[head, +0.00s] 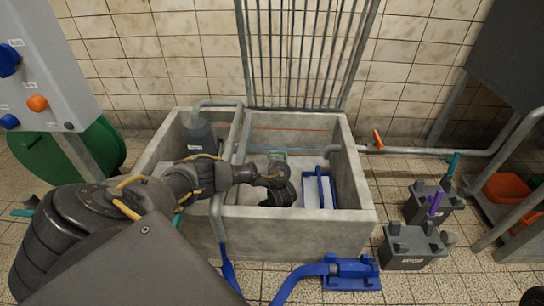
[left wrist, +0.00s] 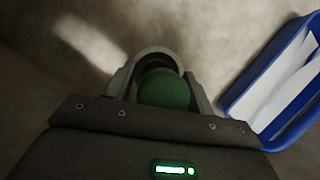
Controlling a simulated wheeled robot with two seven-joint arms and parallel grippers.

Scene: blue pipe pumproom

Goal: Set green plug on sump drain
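My left arm reaches over the near wall of the concrete sump (head: 300,223). Its dark left gripper (head: 279,191) is low inside the sump, left of a blue tray. In the left wrist view, the rounded green plug (left wrist: 165,90) sits between the curved grey fingers of the left gripper (left wrist: 160,62), which appear shut around it. The plug is hidden behind the gripper in the head view. A dark gap shows just beyond the plug; I cannot tell whether it is the drain. My right gripper is not in view.
The blue tray (head: 333,190) with white contents lies close right of the gripper, also in the left wrist view (left wrist: 233,108). A grey pump (head: 197,135) and pipes (head: 240,135) crowd the sump's left side. A barred grate (head: 306,50) stands behind. Grey blocks (head: 408,247) stand outside right.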

